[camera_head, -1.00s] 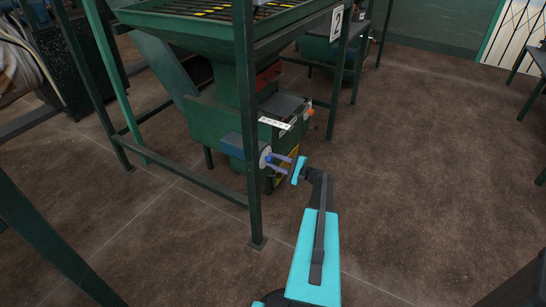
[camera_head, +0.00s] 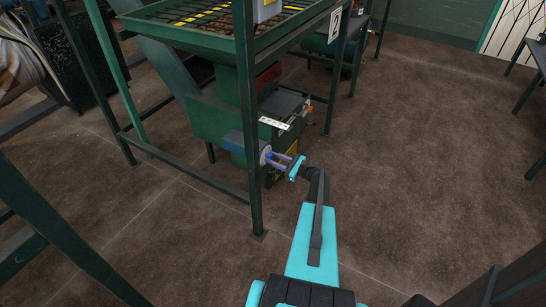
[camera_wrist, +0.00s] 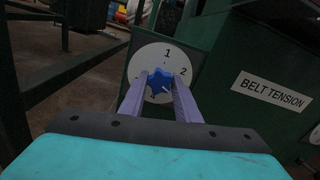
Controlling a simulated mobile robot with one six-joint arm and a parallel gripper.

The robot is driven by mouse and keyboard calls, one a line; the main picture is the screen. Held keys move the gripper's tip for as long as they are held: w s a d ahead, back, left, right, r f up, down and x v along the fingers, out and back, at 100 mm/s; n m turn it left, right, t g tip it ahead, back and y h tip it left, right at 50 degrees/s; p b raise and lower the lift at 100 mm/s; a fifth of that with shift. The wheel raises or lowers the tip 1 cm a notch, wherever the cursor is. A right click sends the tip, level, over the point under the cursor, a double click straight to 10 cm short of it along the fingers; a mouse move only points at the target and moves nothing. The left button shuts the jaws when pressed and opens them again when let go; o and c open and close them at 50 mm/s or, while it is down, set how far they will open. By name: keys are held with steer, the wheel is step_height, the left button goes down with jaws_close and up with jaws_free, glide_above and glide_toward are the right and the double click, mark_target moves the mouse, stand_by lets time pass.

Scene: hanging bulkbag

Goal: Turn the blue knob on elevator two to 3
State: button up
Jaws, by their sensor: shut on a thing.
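The blue knob (camera_wrist: 160,82) sits at the middle of a round white dial (camera_wrist: 136,66) in the wrist view. The numbers 1 and 2 show on the dial, at the top and the right; its lower part is partly hidden by the fingers. My gripper (camera_wrist: 160,92) has its two purple fingers on either side of the knob, shut on it. In the head view my gripper (camera_head: 282,160) reaches from the right to the dial (camera_head: 265,155) on the green elevator (camera_head: 222,130). A sign with the number 2 (camera_head: 335,22) hangs on its frame.
A "BELT TENSION" label (camera_wrist: 272,92) is on the green panel right of the dial. A green frame post (camera_head: 250,195) stands just left of my gripper. The brown floor (camera_head: 420,140) to the right is clear.

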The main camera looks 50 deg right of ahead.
steer(key=shift+s+f+m, duration=0.15)
steer(key=shift+m, duration=0.15)
steer(key=o, duration=1)
steer(key=shift+o, duration=0.2)
steer(key=p+v, duration=0.1)
steer(key=v, duration=1.2)
steer(key=shift+s, duration=0.35)
